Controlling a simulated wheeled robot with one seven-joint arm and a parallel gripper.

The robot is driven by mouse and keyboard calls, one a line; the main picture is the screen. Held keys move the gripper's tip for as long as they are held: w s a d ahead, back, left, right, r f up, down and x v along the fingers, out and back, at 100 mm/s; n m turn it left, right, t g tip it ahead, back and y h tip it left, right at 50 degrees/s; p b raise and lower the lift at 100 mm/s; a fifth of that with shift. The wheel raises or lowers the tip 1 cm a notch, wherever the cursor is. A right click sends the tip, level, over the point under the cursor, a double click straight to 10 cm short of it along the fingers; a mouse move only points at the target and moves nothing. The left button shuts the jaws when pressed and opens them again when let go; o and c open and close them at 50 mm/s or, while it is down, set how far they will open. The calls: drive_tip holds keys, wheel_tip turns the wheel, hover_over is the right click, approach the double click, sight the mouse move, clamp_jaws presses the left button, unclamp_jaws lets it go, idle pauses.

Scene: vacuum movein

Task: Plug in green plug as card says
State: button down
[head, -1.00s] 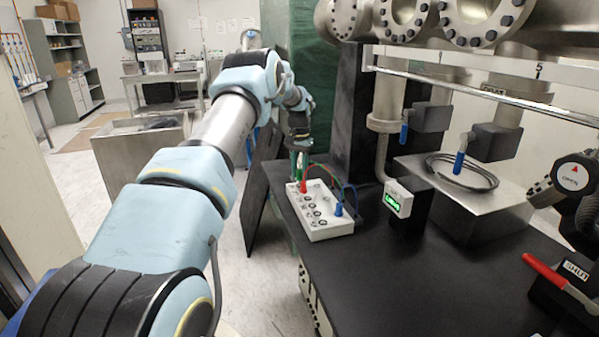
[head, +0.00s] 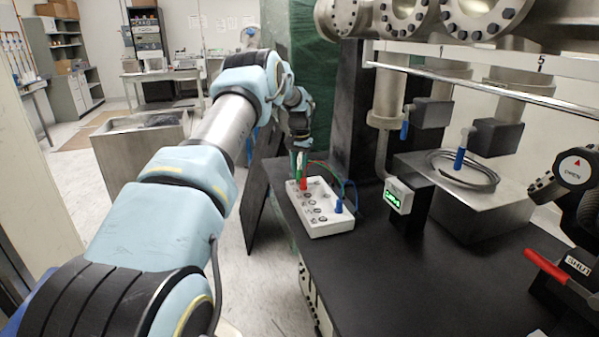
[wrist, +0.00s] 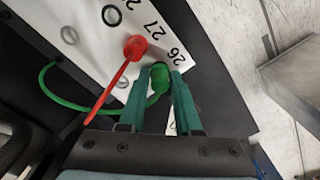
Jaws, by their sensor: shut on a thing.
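My gripper (wrist: 162,75) points down over the white socket board (head: 328,226) at the far left of the black bench. Its teal fingers are shut on the green plug (wrist: 159,76), whose green cable loops off to the left. The plug is beside the printed number 26, near the board's edge. I cannot tell whether it is seated in a socket or just above it. A red plug (wrist: 134,47) stands in the board close beside it, by 27. A blue plug (head: 338,206) stands at the board's right side. I see no readable card.
A small box with a lit green display (head: 398,196) is right of the board. A metal block (head: 470,205) with coiled black cable stands further right, below large flanged pipes (head: 420,18). A red-handled valve (head: 547,268) is at the right edge. The front benchtop is clear.

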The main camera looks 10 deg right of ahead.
drive_tip(key=shift+f, duration=0.35)
drive_tip(key=c, duration=0.5)
unclamp_jaws()
wheel_tip(320, 180, up, 10)
drive_tip(key=b, duration=0.3)
drive_tip(key=shift+b, duration=0.3)
drive_tip(key=shift+r, duration=0.4)
drive_tip(key=shift+a, duration=0.1)
drive_tip(key=s+a+r+n, duration=0.1)
drive_tip(key=s+a+n, duration=0.2)
drive_tip(key=s+a, duration=0.95)
drive_tip(key=s+a+f+n, duration=0.1)
drive_tip(key=s+a, duration=0.2)
drive_tip(key=s, duration=0.5)
drive_tip(key=s+a+f+n+t, duration=0.1)
drive_tip(key=s+a, duration=0.2)
drive_tip(key=s, duration=0.5)
drive_tip(key=s+a+f+n, duration=0.1)
drive_tip(key=s+a, duration=0.3)
drive_tip(key=s, duration=0.4)
drive_tip(key=shift+s+f+t, duration=0.25)
drive_tip(key=shift+f+t, duration=0.05)
drive_tip(key=shift+f, duration=0.05)
